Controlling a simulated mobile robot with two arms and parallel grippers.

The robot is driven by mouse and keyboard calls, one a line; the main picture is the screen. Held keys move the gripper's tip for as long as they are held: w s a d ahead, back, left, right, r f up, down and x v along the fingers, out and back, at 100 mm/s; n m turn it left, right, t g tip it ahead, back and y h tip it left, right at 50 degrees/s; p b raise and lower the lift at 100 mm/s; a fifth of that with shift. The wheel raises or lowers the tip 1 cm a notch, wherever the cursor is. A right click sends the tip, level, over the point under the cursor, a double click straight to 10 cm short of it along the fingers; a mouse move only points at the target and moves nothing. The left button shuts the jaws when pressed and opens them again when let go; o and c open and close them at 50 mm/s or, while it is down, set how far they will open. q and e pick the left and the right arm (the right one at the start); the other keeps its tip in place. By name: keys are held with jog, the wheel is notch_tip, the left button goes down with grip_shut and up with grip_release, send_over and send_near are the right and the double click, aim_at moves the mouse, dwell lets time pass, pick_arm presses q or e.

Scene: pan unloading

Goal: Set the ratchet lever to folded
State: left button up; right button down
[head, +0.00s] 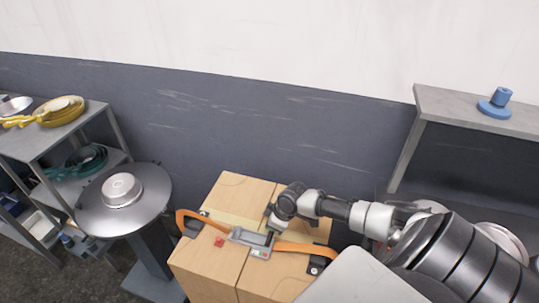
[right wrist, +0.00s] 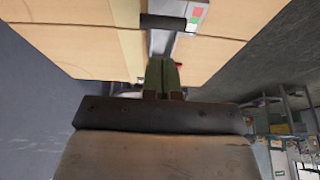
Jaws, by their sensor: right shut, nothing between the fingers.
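The ratchet (head: 240,235) is a grey metal buckle on an orange strap (head: 305,247) across the cardboard boxes (head: 203,257). Its right end carries a small green and red label. In the right wrist view the lever shows as a grey frame with a dark grip bar (right wrist: 163,21) and the label beside it. My right gripper (head: 270,226) is at the ratchet's far side, fingers shut and empty. In the right wrist view its fingertips (right wrist: 162,62) are close to the grey frame; contact cannot be told. The lever's exact angle is unclear. My left gripper is not in view.
A small red piece (head: 220,241) lies on the box left of the ratchet. A round metal stand (head: 143,212) is left of the boxes, beyond it a shelf (head: 97,112) with pans. A wall shelf (head: 455,108) at right holds a blue object (head: 496,103).

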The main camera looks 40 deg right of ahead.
jog(key=s+p+v, duration=0.1)
jog(key=p+v, duration=0.5)
jog(key=v, duration=0.2)
jog(key=shift+s+d+f+p, duration=0.25)
jog(key=shift+d+f+p, duration=0.05)
jog(key=shift+d+f, duration=0.05)
